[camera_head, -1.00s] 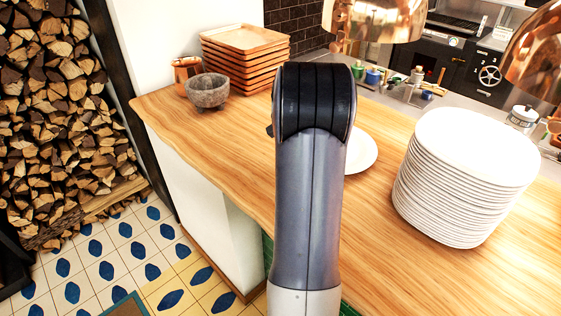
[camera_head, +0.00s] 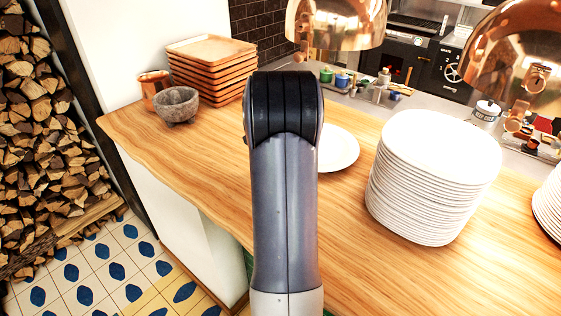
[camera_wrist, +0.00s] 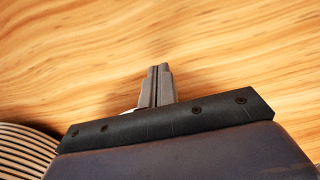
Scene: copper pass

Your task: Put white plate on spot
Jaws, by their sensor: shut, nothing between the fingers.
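A single white plate (camera_head: 338,150) lies flat on the wooden counter (camera_head: 330,225), partly hidden behind my arm in the head view. A tall stack of white plates (camera_head: 432,180) stands to its right on the same counter. In the wrist view, my gripper (camera_wrist: 158,70) is shut and empty above bare wood. The edge of a plate stack (camera_wrist: 25,150) shows at the lower left of that view. The gripper's fingers are hidden behind the arm in the head view. I cannot make out a marked spot.
A stone bowl (camera_head: 177,105), a copper mug (camera_head: 153,88) and stacked wooden trays (camera_head: 212,68) stand at the counter's far left. Copper lamps (camera_head: 335,22) hang above the back. More plates (camera_head: 549,208) show at the right edge. The front middle of the counter is clear.

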